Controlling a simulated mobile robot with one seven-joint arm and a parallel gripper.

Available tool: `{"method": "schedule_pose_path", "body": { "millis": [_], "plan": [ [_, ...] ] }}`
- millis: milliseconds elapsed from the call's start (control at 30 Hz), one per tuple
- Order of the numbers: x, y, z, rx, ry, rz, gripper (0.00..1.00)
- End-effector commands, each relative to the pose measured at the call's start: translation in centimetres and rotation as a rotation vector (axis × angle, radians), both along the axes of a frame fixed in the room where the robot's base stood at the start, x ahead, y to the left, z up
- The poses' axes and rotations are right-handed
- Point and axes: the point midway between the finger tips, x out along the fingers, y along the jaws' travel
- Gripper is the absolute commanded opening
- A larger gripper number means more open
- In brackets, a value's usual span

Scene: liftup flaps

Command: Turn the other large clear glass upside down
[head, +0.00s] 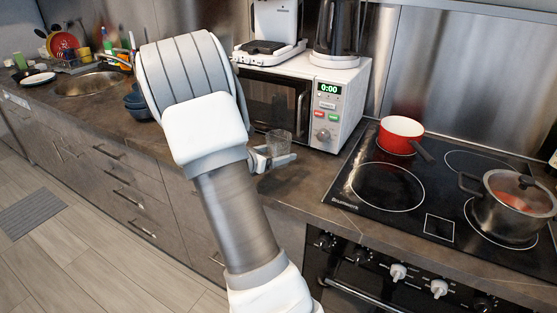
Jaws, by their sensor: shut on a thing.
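A clear glass (279,141) is at the countertop's front part, just in front of the microwave. My gripper (275,158) is at the glass, low on its near side, and is shut on it. My arm crosses the middle of the view and hides part of the gripper. The glass looks roughly vertical; I cannot tell which end its rim is on, or whether it touches the counter. No second large clear glass is clearly visible.
The microwave (337,103) stands close behind the glass, with appliances on top. To the right, the black cooktop (388,187) holds a red saucepan (400,135) and a lidded steel pot (507,212). Blue bowls (137,104) and a sink (94,83) are left. Counter right of the gripper is bare.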

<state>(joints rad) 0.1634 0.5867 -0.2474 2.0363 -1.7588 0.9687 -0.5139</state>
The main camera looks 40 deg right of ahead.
Motion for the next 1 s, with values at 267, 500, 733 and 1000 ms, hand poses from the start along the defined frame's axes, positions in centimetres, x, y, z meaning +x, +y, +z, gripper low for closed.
{"method": "schedule_pose_path", "body": {
  "millis": [267, 500, 733, 1000],
  "plan": [
    [-6.0, -0.4, 4.1, -0.002, -0.003, -0.003, 0.09],
    [-9.9, -0.6, 6.3, -0.001, -0.003, -0.001, 0.09],
    [-11.4, -0.7, 7.2, -0.002, -0.002, -0.001, 0.09],
    [-10.2, 0.4, 7.6, -0.003, 0.006, 0.052, 0.09]
  ]
}}
